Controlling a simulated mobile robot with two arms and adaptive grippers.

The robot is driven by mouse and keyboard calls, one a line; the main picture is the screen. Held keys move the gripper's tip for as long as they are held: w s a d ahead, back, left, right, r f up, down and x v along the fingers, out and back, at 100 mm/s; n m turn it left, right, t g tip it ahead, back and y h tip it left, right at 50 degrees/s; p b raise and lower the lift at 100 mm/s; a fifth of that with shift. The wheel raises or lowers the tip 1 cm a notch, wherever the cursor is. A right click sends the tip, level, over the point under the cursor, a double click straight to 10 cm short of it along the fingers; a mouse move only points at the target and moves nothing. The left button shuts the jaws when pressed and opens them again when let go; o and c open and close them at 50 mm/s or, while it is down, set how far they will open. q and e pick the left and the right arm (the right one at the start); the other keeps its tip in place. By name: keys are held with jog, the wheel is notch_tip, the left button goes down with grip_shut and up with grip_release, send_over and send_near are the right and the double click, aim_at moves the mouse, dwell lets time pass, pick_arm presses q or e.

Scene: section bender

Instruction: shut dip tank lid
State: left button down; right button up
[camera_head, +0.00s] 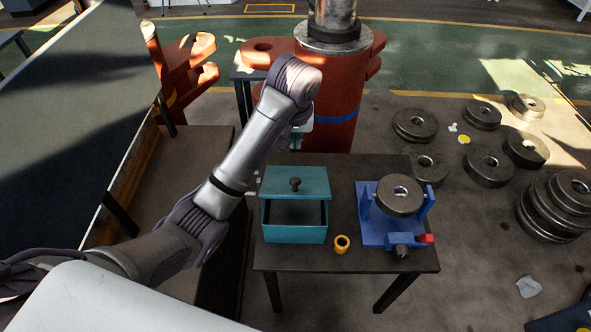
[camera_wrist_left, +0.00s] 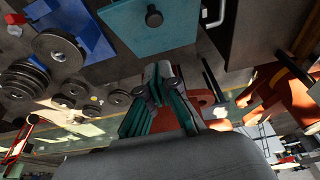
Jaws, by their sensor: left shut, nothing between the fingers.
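The teal dip tank (camera_head: 296,234) stands on the left part of a small dark table, its dark inside showing at the front. Its teal lid (camera_head: 312,177), with a round black knob (camera_head: 295,184), is at the tank's back edge and stands open. The lid (camera_wrist_left: 130,30) and knob (camera_wrist_left: 153,17) also show in the left wrist view. My left gripper (camera_head: 301,118) is beyond the lid, past the table's back edge, partly hidden by its own wrist. In the left wrist view my left gripper (camera_wrist_left: 160,75) is shut and empty, apart from the lid. My right gripper is out of view.
A blue fixture (camera_head: 375,229) holding a dark ring stands right of the tank. A small yellow ring (camera_head: 342,243) lies near the table's front (camera_head: 300,258). A red-orange machine column (camera_head: 325,105) rises behind. Several dark rollers (camera_head: 487,166) lie on the floor at right.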

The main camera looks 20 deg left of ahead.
pick_arm(q)
jog(key=p, duration=0.2)
send_over(295, 178)
notch_tip(295, 178, down, 9)
jog(key=f+p, duration=0.2)
jog(key=f, duration=0.1)
jog(key=shift+s+d, duration=0.1)
jog(key=shift+s, duration=0.1)
jog(key=shift+s+f, duration=0.2)
jog(key=shift+f, duration=0.35)
